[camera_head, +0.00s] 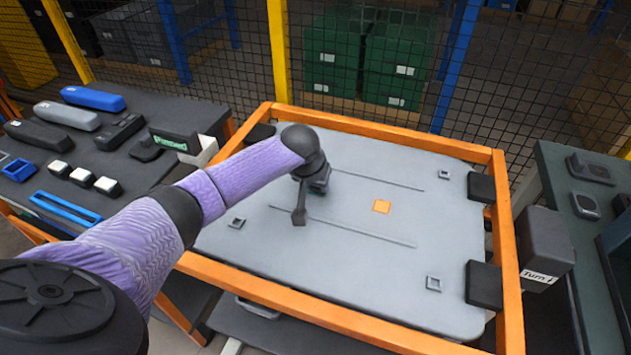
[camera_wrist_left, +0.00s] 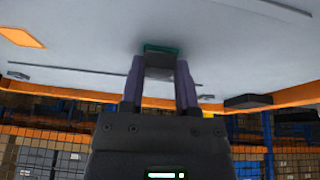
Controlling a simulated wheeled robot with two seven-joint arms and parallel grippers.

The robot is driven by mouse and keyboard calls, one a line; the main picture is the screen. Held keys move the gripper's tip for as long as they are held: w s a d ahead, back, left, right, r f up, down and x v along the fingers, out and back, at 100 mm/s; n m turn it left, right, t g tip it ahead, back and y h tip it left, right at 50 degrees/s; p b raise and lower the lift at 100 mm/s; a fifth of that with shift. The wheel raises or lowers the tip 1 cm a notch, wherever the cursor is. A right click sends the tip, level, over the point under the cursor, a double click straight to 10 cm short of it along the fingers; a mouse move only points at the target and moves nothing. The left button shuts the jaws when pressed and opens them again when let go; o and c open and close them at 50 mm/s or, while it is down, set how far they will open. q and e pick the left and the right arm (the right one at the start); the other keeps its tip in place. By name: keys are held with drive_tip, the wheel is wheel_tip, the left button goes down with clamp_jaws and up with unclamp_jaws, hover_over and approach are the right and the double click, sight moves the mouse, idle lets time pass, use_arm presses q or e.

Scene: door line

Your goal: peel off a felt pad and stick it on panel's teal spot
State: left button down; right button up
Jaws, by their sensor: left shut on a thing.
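The grey panel (camera_head: 345,250) lies in the orange frame. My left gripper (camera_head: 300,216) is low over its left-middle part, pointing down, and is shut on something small. In the left wrist view the gripper (camera_wrist_left: 161,66) holds a small greyish piece, likely the felt pad (camera_wrist_left: 160,73), between its fingers. The teal spot (camera_wrist_left: 161,48) is right at the fingertips in that view, partly covered; contact cannot be told. An orange square (camera_head: 382,206) is also on the panel. My right gripper is not in view.
Dark pads grip the panel's edges, with clamps (camera_head: 484,284) at right. Small square fittings (camera_head: 434,283) and long ridges stand on the panel. A left bench (camera_head: 120,165) holds blue and grey parts. A box marked "Turn" (camera_head: 545,240) stands at right.

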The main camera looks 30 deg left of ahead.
use_arm(q)
drive_tip(key=shift+f, duration=0.2)
idle(0.7)
drive_tip(key=shift+c, duration=1.3)
unclamp_jaws()
drive_tip(key=p+v, duration=0.4)
drive_tip(key=v, duration=0.6)
